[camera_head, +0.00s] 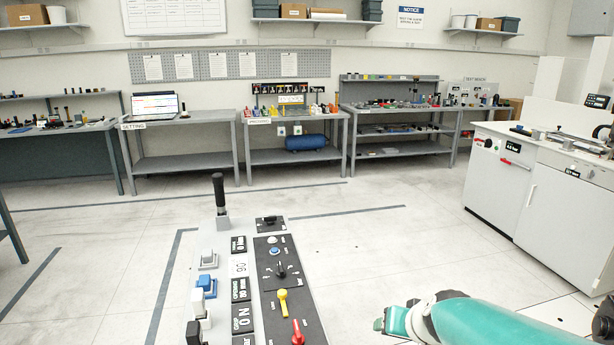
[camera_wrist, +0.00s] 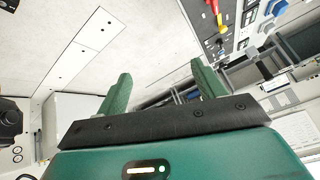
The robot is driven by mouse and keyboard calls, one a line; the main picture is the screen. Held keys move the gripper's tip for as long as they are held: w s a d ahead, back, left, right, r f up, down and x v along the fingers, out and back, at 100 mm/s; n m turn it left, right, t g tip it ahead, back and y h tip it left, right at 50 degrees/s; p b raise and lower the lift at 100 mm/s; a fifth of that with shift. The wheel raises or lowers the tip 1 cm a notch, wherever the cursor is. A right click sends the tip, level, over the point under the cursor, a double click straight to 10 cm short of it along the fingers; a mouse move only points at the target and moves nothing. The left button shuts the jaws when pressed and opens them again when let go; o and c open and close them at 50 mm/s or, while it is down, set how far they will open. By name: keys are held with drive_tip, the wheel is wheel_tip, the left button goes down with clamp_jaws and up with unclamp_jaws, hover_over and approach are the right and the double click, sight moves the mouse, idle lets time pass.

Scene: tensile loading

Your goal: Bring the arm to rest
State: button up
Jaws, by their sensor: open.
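My gripper (camera_wrist: 163,82) shows in the wrist view, with two green fingers standing well apart on a dark bar. Nothing is between the fingers, and they touch nothing that I can see. Behind them are pale floor and, at the upper right, part of a control panel (camera_wrist: 232,25) with a red and a yellow handle. In the head view a teal part of my arm (camera_head: 490,318) reaches in from the lower right, to the right of the control panel (camera_head: 262,300). I cannot tell the fingertips there.
The control panel carries a black upright lever (camera_head: 220,195), a yellow handle (camera_head: 283,302) and a red handle (camera_head: 298,333). A white cabinet (camera_head: 555,205) stands at the right. Grey benches (camera_head: 185,160) with tools line the back wall. The floor (camera_head: 390,240) between is clear.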

drive_tip(key=s+a+r, duration=0.1)
drive_tip(key=s+r, duration=0.1)
drive_tip(key=s, duration=0.3)
drive_tip(key=s+a+r+n+g, duration=0.1)
drive_tip(key=s+r, duration=0.1)
drive_tip(key=s, duration=0.4)
drive_tip(key=s+a+r+n+h, duration=0.1)
drive_tip(key=s+r, duration=0.1)
drive_tip(key=s, duration=0.3)
drive_tip(key=shift+s+r+g, duration=0.25)
drive_tip(key=shift+r+g, duration=0.15)
drive_tip(key=c, duration=0.6)
drive_tip(key=shift+c, duration=0.6)
drive_tip(key=shift+d, duration=0.15)
